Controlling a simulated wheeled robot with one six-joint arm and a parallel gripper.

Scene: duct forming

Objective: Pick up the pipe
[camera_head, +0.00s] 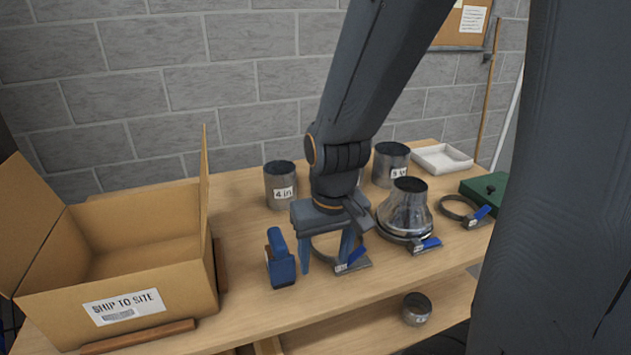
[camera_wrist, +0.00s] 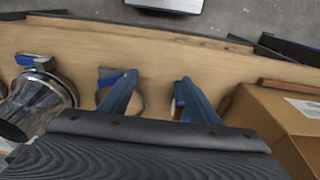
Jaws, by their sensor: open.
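Several grey metal pipe pieces stand on the wooden workbench (camera_head: 250,240). One pipe labelled "4 in" (camera_head: 281,186) stands left of my arm; another labelled pipe (camera_head: 391,165) stands behind it to the right. A small pipe piece (camera_head: 416,309) is on the lower shelf. My gripper (camera_head: 326,256) points down over the front of the bench, open, with nothing between its blue fingers. Its fingers also show in the wrist view (camera_wrist: 157,92). A ring clamp with a blue tab (camera_head: 352,264) lies by the fingers; it shows in the wrist view (camera_wrist: 108,78). My arm hides part of the bench behind it.
An open cardboard box (camera_head: 160,290) stands at the left. A blue tool (camera_head: 280,260) stands just left of my gripper. A metal reducer (camera_head: 406,212), another ring clamp (camera_head: 461,209), a white tray (camera_head: 441,158) and a green case (camera_head: 485,190) are at the right.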

